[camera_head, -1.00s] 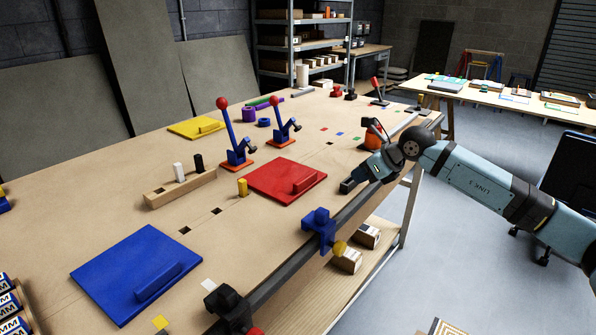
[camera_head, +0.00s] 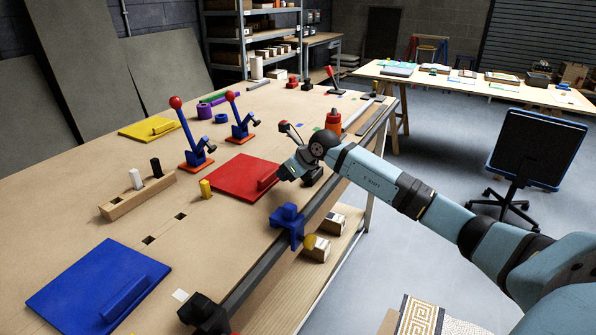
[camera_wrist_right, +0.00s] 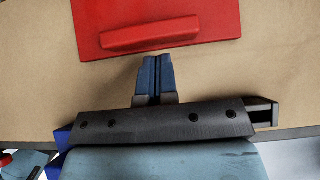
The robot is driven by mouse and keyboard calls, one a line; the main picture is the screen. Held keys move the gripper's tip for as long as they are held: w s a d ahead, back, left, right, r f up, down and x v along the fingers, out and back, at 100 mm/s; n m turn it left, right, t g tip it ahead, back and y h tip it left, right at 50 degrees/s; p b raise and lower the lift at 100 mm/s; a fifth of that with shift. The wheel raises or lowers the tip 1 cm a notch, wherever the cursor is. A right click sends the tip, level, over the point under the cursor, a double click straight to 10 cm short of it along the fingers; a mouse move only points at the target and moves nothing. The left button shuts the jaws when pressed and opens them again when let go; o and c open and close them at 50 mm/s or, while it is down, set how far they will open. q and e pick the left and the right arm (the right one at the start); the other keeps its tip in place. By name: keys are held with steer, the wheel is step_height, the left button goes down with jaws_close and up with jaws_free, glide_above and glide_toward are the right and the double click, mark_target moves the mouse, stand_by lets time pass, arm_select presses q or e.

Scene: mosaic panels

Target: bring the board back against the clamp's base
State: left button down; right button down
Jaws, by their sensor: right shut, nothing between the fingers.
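The red board (camera_head: 232,180) lies flat on the workbench with a raised red bar (camera_head: 267,177) along its right side. Two toggle clamps with blue levers and red knobs, the nearer one (camera_head: 195,148) and the farther one (camera_head: 241,122), stand on orange bases just behind the board. A strip of bare bench shows between the board and the nearer clamp's base (camera_head: 196,166). My right gripper (camera_head: 281,174) is at the board's right edge. In the right wrist view its fingers (camera_wrist_right: 155,60) are together and empty, pointing at the board's bar (camera_wrist_right: 150,33). My left gripper is out of view.
A yellow peg (camera_head: 206,189) and a wooden block with pegs (camera_head: 138,196) are left of the red board. A blue board (camera_head: 90,285) lies nearer, a yellow board (camera_head: 145,130) farther back.

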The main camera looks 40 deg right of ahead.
mark_target(254, 175)
steer(key=shift+w+a, duration=0.25)
steer(key=shift+w, duration=0.35)
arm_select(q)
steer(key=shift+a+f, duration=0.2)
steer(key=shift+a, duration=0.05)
arm_select(e)
steer(key=shift+w+a, duration=0.1)
steer(key=shift+w, duration=0.1)
steer(key=w, duration=0.1)
steer(key=w+a, duration=0.1)
steer(key=w, duration=0.1)
steer(key=w+a+b, duration=0.1)
steer(key=w, duration=0.1)
steer(key=shift+r, duration=0.3)
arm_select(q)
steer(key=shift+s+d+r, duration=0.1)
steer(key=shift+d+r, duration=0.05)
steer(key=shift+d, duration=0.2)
arm_select(e)
steer(key=shift+a, duration=0.1)
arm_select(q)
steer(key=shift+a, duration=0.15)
arm_select(e)
steer(key=shift+w, duration=0.1)
steer(key=shift+f, duration=0.1)
